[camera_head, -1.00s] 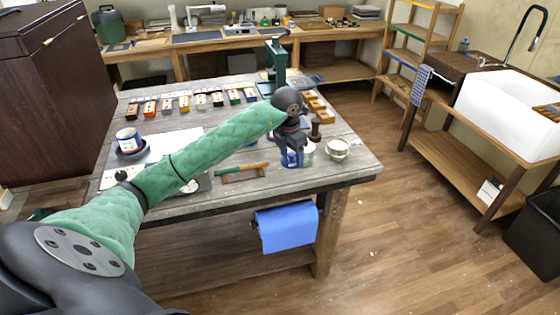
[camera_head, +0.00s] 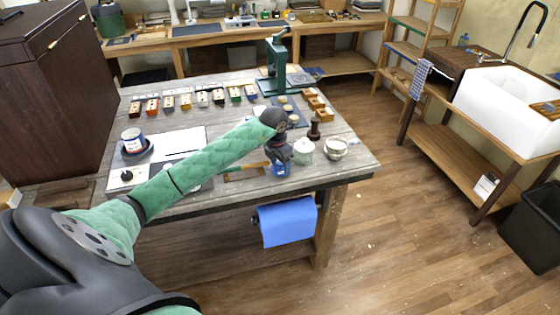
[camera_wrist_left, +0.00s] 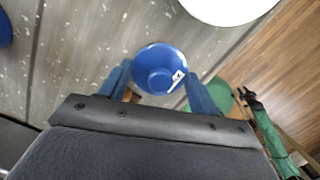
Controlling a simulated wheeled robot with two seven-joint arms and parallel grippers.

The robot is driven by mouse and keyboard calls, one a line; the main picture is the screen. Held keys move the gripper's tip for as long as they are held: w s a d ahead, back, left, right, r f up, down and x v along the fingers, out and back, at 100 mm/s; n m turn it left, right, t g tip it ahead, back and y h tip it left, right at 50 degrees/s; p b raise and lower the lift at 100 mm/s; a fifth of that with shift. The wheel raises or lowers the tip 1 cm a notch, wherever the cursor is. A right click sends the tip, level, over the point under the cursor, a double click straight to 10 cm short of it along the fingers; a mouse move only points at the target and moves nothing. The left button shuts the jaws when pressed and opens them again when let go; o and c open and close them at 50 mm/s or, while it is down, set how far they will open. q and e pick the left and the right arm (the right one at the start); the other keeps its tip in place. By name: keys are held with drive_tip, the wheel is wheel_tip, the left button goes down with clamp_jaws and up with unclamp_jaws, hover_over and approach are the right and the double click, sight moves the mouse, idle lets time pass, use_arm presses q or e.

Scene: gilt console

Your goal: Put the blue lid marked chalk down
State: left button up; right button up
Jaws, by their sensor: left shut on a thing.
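The blue lid (camera_wrist_left: 160,68) is between the fingers of my left gripper (camera_wrist_left: 158,90) in the left wrist view; it is round with a raised knob and a small white label, whose writing is too small to read. In the head view my left gripper (camera_head: 280,160) points down near the table's front edge, with blue showing at its tips. The gripper is shut on the lid; I cannot tell whether the lid touches the table (camera_head: 225,197). A whitish jar (camera_head: 304,151) stands just right of the gripper. My right gripper is not in view.
A white pot (camera_head: 335,148) stands right of the jar, and a dark wooden piece (camera_head: 314,130) behind it. A green-handled tool (camera_head: 245,168) lies left of the gripper. A green press (camera_head: 278,65) and a row of small boxes (camera_head: 186,101) stand farther back.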

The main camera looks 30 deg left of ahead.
use_arm(q)
drive_tip(key=shift+f, duration=0.15)
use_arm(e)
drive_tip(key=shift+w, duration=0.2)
use_arm(q)
drive_tip(key=o, duration=0.9)
drive_tip(key=shift+o, duration=0.2)
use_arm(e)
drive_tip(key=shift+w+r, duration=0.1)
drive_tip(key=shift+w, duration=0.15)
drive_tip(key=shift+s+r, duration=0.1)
